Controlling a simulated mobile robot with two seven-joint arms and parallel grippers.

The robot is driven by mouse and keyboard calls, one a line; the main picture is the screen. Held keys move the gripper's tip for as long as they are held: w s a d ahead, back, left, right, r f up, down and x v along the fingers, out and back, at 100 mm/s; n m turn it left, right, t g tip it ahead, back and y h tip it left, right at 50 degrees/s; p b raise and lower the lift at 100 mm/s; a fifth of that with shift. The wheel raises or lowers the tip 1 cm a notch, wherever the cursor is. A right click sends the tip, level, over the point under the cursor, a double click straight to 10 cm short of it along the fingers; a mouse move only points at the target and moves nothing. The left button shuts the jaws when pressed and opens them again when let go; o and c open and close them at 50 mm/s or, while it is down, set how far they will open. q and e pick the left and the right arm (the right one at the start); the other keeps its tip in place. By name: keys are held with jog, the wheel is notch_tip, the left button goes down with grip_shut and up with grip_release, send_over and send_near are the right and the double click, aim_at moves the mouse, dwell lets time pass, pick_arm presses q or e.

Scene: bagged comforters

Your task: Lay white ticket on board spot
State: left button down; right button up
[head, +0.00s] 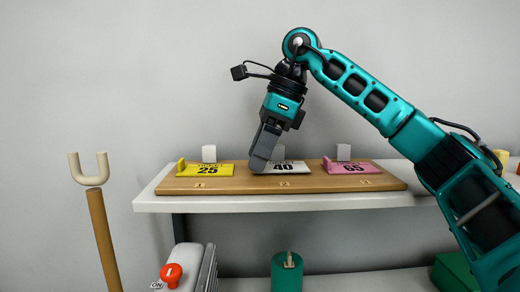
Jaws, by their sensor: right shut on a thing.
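The white ticket (285,167), marked 40, is at the middle spot of the wooden board (230,187), just behind the label 2. My right gripper (257,168) points down over its left part and is shut on it, hiding that side. I cannot tell whether the ticket rests fully on the board. A yellow ticket (207,170), marked 25, lies at the left spot. A pink ticket (352,167), marked 65, lies at the right spot. My left gripper does not show.
The board lies on a white shelf (150,203). Small pale blocks stand behind the tickets, such as the left block (209,153). A wooden pole with a forked top (90,178) stands at left. Below are a red knob (171,274) and a green cylinder (286,274).

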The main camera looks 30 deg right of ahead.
jog(key=shift+f, duration=0.2)
jog(key=o, duration=1.2)
jog(key=shift+o, duration=0.2)
jog(key=shift+r, duration=0.1)
jog(key=shift+a+v, duration=0.15)
jog(key=shift+v, duration=1.5)
jog(key=shift+a+v, duration=0.1)
jog(key=shift+v, duration=1.55)
jog(key=shift+w+r, duration=0.15)
jog(key=v, duration=1.3)
